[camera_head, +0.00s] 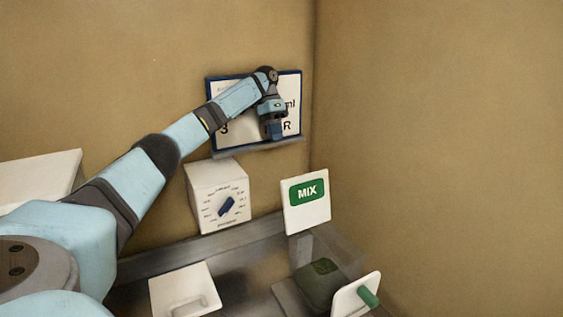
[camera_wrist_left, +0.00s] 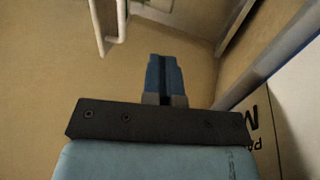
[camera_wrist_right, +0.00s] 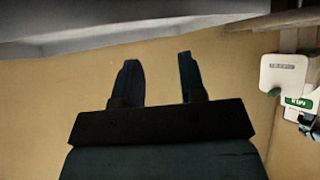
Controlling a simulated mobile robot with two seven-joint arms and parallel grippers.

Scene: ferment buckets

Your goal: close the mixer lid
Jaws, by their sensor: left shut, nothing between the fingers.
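In the head view a white panel with a green MIX label (camera_head: 307,194) stands upright at the back of a see-through box (camera_head: 340,250). A dark green block (camera_head: 317,284) lies inside or behind the clear walls. A white plate with a green handle (camera_head: 357,297) stands tilted at the front right. I cannot tell which part is the mixer lid. My left gripper (camera_head: 274,130) is shut and empty, above and left of the MIX panel, in front of a wall board; its fingers (camera_wrist_left: 166,80) touch each other. My right gripper (camera_wrist_right: 155,85) is open and empty, outside the head view.
A blue-framed board (camera_head: 243,132) hangs on the back wall. Below it is a white dial box (camera_head: 218,196) with a blue knob. A white panel with a handle (camera_head: 183,285) lies at front left. The right wall is bare.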

